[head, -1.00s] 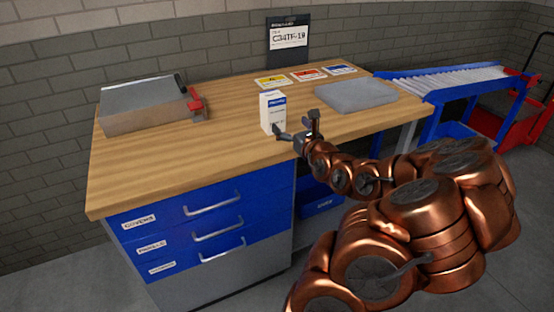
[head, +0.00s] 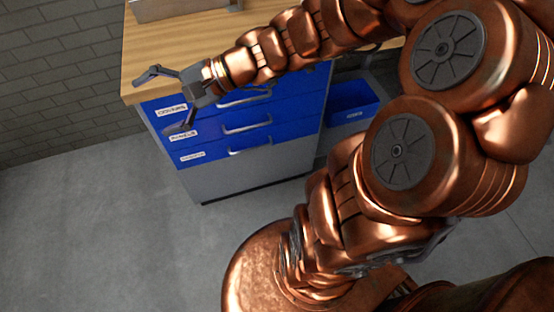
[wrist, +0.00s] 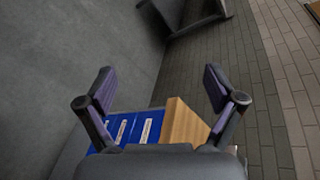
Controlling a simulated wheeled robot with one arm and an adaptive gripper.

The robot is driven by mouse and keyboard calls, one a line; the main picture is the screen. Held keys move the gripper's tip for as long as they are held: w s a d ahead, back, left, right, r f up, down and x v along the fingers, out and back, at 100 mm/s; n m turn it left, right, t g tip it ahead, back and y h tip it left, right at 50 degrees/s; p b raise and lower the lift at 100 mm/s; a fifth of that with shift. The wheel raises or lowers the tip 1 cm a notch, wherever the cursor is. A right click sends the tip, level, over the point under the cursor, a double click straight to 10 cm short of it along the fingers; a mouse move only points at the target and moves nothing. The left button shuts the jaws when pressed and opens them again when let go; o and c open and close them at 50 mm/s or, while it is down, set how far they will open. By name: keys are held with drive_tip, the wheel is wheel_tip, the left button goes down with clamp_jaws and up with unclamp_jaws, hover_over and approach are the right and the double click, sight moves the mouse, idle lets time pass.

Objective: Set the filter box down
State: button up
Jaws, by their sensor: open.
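The filter box is not in view in either current picture. My gripper (head: 152,107) is open and empty in the head view, at the front left corner of the wooden workbench (head: 150,50), in front of the blue drawers (head: 210,127). In the wrist view my gripper (wrist: 160,73) has its two fingers spread wide with nothing between them. The bench corner (wrist: 182,124) and the labelled drawer fronts (wrist: 118,129) show below and between the fingers there.
The lower edge of a grey metal box (head: 175,9) shows on the bench at the top. A blue bin (head: 352,101) sits under the bench, right of the drawers. The grey floor (head: 110,220) is clear at left, below a brick wall (head: 50,80).

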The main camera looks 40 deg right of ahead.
drive_tip(key=s+a+f+n+g+h, duration=0.25)
drive_tip(key=s+f+n+g, duration=0.25)
drive_tip(key=s, duration=0.4)
drive_tip(key=s+d+f+n+g+h, duration=0.2)
drive_tip(key=s+h, duration=0.1)
drive_tip(key=s, duration=0.2)
drive_tip(key=s+d+f+n+g+h, duration=0.1)
drive_tip(key=s+d+f+n+h, duration=0.1)
drive_tip(key=s, duration=0.3)
drive_tip(key=s+d+n+h, duration=0.2)
drive_tip(key=d+h, duration=0.3)
drive_tip(key=d, duration=0.4)
drive_tip(key=shift+s+f, duration=0.15)
drive_tip(key=shift+s, duration=0.55)
wheel_tip(320, 180, up, 11)
drive_tip(key=p, duration=1)
drive_tip(key=shift+f, duration=0.15)
drive_tip(key=shift+w, duration=0.1)
